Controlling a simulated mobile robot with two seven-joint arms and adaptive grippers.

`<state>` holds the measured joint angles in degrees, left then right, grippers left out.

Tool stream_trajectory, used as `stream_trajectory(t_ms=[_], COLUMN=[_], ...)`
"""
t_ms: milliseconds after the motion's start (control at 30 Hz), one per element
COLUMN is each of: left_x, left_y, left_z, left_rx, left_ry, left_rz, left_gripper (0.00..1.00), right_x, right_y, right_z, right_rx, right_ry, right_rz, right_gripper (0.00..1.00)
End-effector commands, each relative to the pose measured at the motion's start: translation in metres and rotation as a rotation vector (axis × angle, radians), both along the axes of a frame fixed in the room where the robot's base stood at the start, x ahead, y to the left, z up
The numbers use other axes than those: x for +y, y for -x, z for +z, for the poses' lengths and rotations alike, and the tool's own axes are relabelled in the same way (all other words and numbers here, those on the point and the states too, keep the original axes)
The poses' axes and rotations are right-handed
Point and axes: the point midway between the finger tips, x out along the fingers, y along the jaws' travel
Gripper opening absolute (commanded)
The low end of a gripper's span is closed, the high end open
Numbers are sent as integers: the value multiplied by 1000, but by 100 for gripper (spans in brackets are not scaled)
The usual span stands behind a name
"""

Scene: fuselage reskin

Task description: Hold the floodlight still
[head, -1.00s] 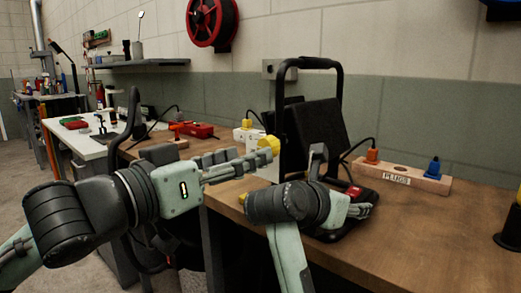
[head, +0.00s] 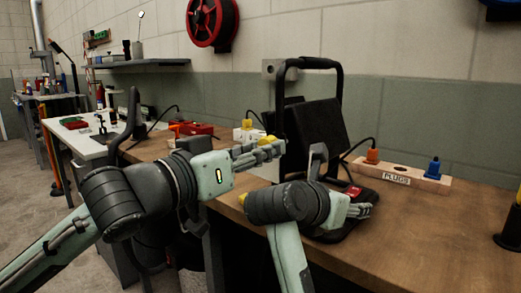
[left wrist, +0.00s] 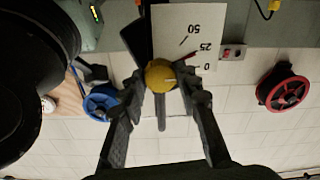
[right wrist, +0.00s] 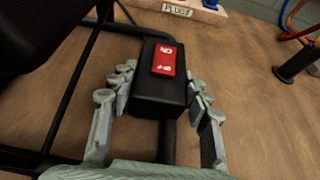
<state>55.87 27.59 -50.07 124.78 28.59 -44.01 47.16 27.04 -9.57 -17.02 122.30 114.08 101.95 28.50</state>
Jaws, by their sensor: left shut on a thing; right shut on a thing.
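The black floodlight (head: 313,135) stands on the bench inside its tubular frame, in the middle of the head view. My right gripper (head: 360,209) is shut on the floodlight's black switch box (right wrist: 158,103), with a finger on each side of it. The box has a red rocker switch (right wrist: 164,61) on top. My left gripper (head: 275,150) is at the left side of the floodlight. The left wrist view shows its fingers shut on a yellow knob (left wrist: 160,76), in front of a white plate (left wrist: 197,35) marked 0, 25 and 50.
A wooden block labelled PLUGS (head: 403,177) with orange and blue plugs lies right of the floodlight. A red tool box (head: 198,130) sits further back. A red reel (head: 212,22) hangs on the wall.

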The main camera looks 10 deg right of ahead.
Motion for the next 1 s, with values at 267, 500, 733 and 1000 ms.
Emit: stream_trajectory(t_ms=[267,500,733,1000], left_x=[0,0,0,1], left_y=[0,0,0,0], left_z=[0,-1,-1,-1], left_rx=[-8,-77,-223,-433], left_ry=[-6,-56,-157,-304], left_rz=[0,0,1,0], left_gripper=[3,3,3,3], right_x=[0,0,0,0], right_y=[0,0,0,0], right_z=[-1,-1,-1,-1], right_rx=[1,1,1,1], right_ry=[-1,-1,-1,-1], right_rz=[-1,-1,-1,-1], right_gripper=[0,0,0,0])
